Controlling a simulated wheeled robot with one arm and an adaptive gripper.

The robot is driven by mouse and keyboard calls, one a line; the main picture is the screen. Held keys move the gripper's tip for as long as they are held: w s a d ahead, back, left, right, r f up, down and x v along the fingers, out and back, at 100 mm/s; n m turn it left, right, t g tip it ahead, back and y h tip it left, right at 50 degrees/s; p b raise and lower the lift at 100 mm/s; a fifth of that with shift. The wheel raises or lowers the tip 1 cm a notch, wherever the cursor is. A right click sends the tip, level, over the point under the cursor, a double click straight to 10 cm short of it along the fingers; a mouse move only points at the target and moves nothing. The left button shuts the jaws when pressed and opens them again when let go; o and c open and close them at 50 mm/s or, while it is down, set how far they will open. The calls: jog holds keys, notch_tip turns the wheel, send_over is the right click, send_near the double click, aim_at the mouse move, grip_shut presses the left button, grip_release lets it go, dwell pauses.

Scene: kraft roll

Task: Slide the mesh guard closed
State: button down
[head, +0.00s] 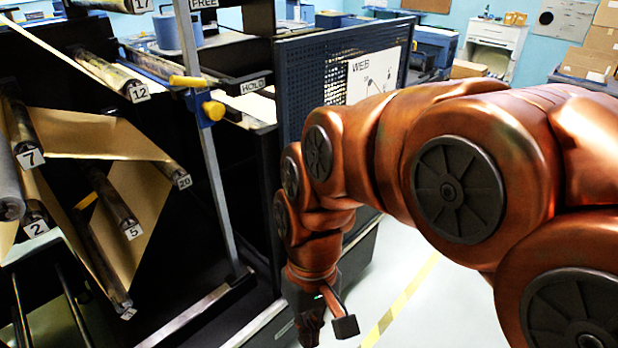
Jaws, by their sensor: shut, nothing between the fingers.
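The mesh guard (302,62) is a dark blue perforated panel in a blue frame, with a white sign marked WEB (368,76) on it. It stands upright at the top middle, right of the roller bay (150,240), which is uncovered in this view. My orange arm hides the lower right of the panel. My gripper (325,328) points down at the bottom middle, low beside the machine's dark side. It is shut and empty, and I see no contact with the guard.
Numbered rollers with brown kraft paper (95,137) fill the left. A grey upright post (205,140) carries a yellow knob (213,110) on a blue clamp. Grey floor (440,300) with a yellow line lies open right of my gripper. Cardboard boxes (590,62) stand at the back right.

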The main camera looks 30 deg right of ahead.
jog(key=w+a+r+m+t+y+b, duration=0.15)
jog(key=w+y, duration=0.25)
jog(key=w, duration=0.7)
jog(key=w+r+m+y+b, duration=0.1)
jog(key=w+r+y+b, duration=0.3)
jog(key=w, duration=0.8)
jog(key=w+d+f+m+t+y+b, duration=0.1)
jog(key=w+d+f+m+t+y, duration=0.15)
jog(key=w+d, duration=0.65)
jog(key=w+d+f+m+t+y+b, duration=0.1)
jog(key=w+d+f+t+y+b, duration=0.25)
jog(key=d, duration=0.95)
jog(key=d+f+m+t+h, duration=0.1)
jog(key=d+f+t, duration=0.2)
jog(key=d, duration=0.7)
jog(key=d+f+m+t+h, duration=0.1)
jog(key=d+f+t, duration=0.15)
jog(key=d, duration=0.75)
jog(key=w+a+p, duration=0.2)
jog(key=w+a, duration=0.3)
jog(key=a, duration=0.7)
jog(key=shift+w+r+t+p, duration=0.15)
jog(key=shift+w+t+p, duration=0.05)
jog(key=shift+t+p, duration=0.2)
jog(key=shift+n, duration=0.3)
